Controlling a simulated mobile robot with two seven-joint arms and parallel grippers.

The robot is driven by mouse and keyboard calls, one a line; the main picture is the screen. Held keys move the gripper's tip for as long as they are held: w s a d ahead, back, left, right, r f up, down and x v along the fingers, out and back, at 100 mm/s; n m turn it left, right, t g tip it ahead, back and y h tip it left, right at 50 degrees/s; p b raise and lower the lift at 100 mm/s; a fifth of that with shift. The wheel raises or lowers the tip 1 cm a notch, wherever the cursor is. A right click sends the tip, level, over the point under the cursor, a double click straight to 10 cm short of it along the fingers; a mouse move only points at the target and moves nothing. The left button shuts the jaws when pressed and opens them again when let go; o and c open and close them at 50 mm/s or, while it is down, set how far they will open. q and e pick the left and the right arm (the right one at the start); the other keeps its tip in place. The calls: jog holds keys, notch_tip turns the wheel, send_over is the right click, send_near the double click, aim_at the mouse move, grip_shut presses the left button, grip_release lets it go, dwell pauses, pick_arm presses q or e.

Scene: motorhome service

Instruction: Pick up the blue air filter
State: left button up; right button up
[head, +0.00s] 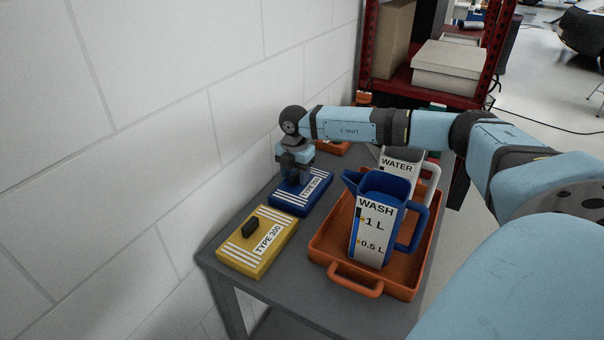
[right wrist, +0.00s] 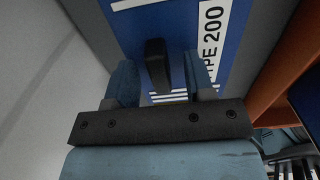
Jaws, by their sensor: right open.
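The blue air filter (head: 288,204) lies flat on the grey table, with white stripes and a "TYPE 200" label. In the right wrist view the blue filter (right wrist: 220,75) fills the upper middle, with its dark grip tab (right wrist: 157,66) standing up. My right gripper (head: 293,181) is directly above the filter, pointing down. In the right wrist view my right gripper (right wrist: 158,80) is open, with one blue finger on each side of the tab. I cannot tell whether either finger touches it. My left gripper is not in view.
A yellow "TYPE 300" filter (head: 246,249) lies in front of the blue one. An orange tray (head: 320,246) to the right holds a blue WASH jug (head: 376,223) and a WATER jug (head: 395,165). The white wall (head: 150,150) is close on the left. A red shelf (head: 400,88) stands behind.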

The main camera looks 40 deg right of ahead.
grip_shut()
jog(key=shift+r, duration=0.15)
